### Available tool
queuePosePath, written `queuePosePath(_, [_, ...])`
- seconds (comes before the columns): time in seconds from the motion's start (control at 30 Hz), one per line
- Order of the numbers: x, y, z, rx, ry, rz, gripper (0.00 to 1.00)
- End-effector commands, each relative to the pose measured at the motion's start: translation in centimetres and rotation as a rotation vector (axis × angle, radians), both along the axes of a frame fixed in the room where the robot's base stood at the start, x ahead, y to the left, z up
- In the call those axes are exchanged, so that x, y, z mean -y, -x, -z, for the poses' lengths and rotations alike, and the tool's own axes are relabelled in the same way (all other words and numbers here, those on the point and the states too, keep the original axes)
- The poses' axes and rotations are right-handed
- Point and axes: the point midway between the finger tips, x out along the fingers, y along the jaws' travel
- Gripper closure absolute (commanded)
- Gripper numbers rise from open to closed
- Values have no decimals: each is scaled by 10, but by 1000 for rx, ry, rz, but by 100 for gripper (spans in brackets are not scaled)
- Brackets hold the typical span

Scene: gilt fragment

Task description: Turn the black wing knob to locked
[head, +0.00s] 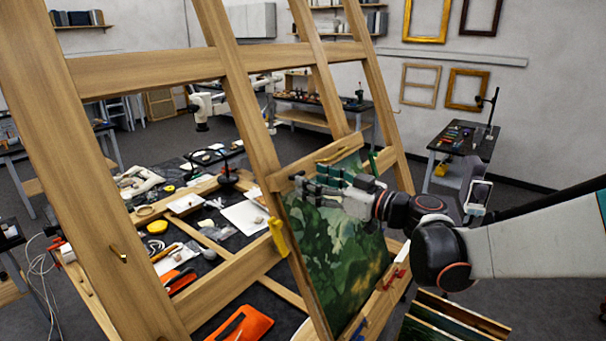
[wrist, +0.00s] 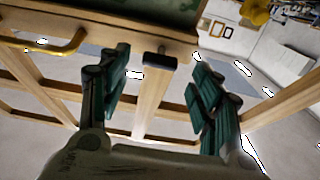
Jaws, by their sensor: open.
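The black wing knob (wrist: 156,60) shows in the wrist view. It sits at the top of a wooden upright of the easel (wrist: 152,112), its bar lying roughly crosswise in the picture. My gripper (wrist: 158,57) is open, with one dark green finger on each side of the knob and a visible gap to both. In the head view my gripper (head: 318,186) is in front of the upper part of a green painting (head: 345,240) on the easel. I cannot make out the knob there. Any locked marking is not visible.
A yellow handle (head: 278,238) is on the easel left of the painting, and a red piece (head: 393,279) is at its lower ledge. Behind the easel frame is a cluttered dark worktable with an orange item (head: 240,325). Stacked panels (head: 450,318) stand below my arm.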

Motion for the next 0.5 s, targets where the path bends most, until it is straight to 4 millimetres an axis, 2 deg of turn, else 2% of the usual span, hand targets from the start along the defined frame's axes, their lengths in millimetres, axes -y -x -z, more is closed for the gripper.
queuePosePath(0.03, [-8,-5,-1,0,0,-3,42])
queuePosePath(0.2, [-24,-18,-1,0,0,-2,42])
queuePosePath(0.5, [-31,-24,0,0,0,1,42])
